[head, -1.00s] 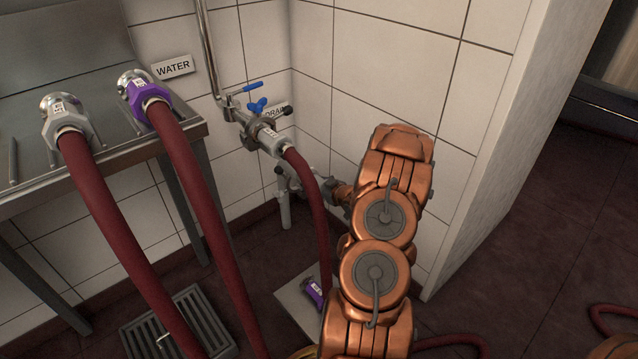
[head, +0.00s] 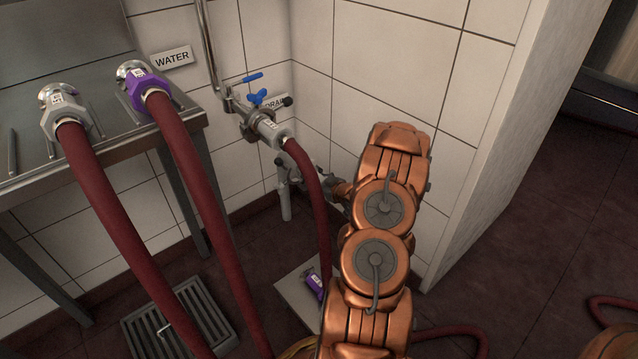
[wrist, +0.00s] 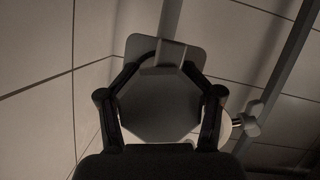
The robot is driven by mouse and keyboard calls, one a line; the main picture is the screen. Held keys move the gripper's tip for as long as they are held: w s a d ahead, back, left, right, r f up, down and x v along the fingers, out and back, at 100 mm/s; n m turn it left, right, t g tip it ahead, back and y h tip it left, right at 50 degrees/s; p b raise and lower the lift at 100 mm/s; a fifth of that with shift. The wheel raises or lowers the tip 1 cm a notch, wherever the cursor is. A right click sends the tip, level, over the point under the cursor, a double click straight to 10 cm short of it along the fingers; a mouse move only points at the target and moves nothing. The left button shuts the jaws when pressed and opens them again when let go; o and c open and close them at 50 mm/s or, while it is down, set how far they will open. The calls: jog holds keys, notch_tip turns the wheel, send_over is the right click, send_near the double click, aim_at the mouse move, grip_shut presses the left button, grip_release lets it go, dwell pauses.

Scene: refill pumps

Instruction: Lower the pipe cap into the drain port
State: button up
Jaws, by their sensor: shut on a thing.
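In the wrist view my gripper (wrist: 160,92) has one dark finger on each side of a grey, eight-sided piece, which I take to be the pipe cap (wrist: 160,108). The fingers are shut on it. Just beyond the cap, and partly hidden by it, is a grey plate with rounded corners (wrist: 190,52) and a bar rising from it. I cannot tell whether the cap touches it. In the head view my arm and the red hose hide most of the gripper and the cap, near grey pipework (head: 285,190) low on the wall. The drain port cannot be made out clearly.
A red hose (head: 318,200) hangs from the blue-handled valve (head: 255,98), close to my wrist. A purple coupling (head: 315,283) lies on a pale floor plate (head: 296,303). Two more hoses run from the steel bench (head: 110,145) at left. A tiled wall (head: 345,110) stands close behind.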

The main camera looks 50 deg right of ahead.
jog(key=shift+f, duration=0.2)
jog(key=o, duration=1.6)
jog(key=shift+o, duration=0.2)
jog(key=v, duration=1.2)
